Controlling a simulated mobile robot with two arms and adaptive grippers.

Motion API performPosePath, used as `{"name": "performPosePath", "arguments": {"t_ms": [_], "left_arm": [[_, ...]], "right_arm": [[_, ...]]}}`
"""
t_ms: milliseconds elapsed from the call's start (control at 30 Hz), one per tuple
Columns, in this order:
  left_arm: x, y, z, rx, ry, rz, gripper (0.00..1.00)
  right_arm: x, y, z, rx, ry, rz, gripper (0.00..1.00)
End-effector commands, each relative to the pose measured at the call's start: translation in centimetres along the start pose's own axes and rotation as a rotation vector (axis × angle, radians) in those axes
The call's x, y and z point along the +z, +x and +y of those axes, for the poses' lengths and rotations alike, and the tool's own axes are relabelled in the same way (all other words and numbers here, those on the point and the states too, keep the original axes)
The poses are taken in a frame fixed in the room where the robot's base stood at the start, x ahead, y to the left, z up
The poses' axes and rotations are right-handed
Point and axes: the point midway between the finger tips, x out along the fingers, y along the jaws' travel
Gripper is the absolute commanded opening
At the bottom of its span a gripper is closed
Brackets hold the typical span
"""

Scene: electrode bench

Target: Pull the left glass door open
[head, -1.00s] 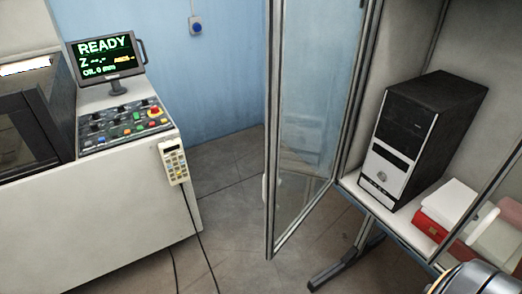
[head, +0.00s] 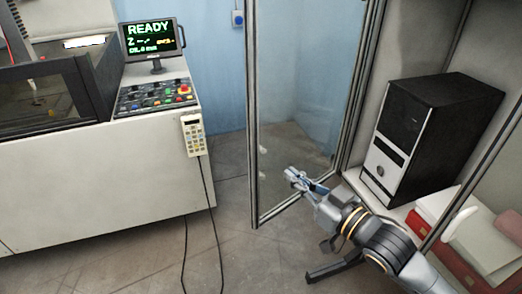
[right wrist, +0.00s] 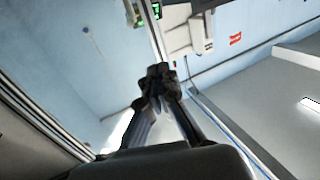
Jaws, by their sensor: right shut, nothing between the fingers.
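The left glass door (head: 300,95) is a clear pane in a grey metal frame. It stands swung out from the cabinet, with its free edge (head: 252,130) toward the machine on the left. A small white handle (head: 262,150) shows beside that edge. My right gripper (head: 293,177) is shut and empty, in front of the lower pane and right of the free edge. I cannot tell whether it touches the glass. In the right wrist view the shut fingers (right wrist: 158,78) show in the middle. My left gripper is not in view.
A white machine (head: 100,190) with a READY screen (head: 152,38) stands left, with a hanging keypad (head: 193,134) and cables. Floor between machine and door is clear.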

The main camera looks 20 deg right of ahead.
Motion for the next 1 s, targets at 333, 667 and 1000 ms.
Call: {"name": "performPosePath", "arguments": {"t_ms": [333, 667, 1000], "left_arm": [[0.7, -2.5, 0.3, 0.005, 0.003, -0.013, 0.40], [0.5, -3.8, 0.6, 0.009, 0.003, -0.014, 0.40], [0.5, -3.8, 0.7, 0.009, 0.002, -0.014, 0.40]], "right_arm": [[-0.5, 7.2, 0.1, 0.001, 0.001, 0.003, 0.00], [-0.2, 11.5, 0.0, 0.001, -0.002, 0.001, 0.00], [0.0, 11.9, 0.0, 0.001, -0.003, 0.000, 0.00]]}}
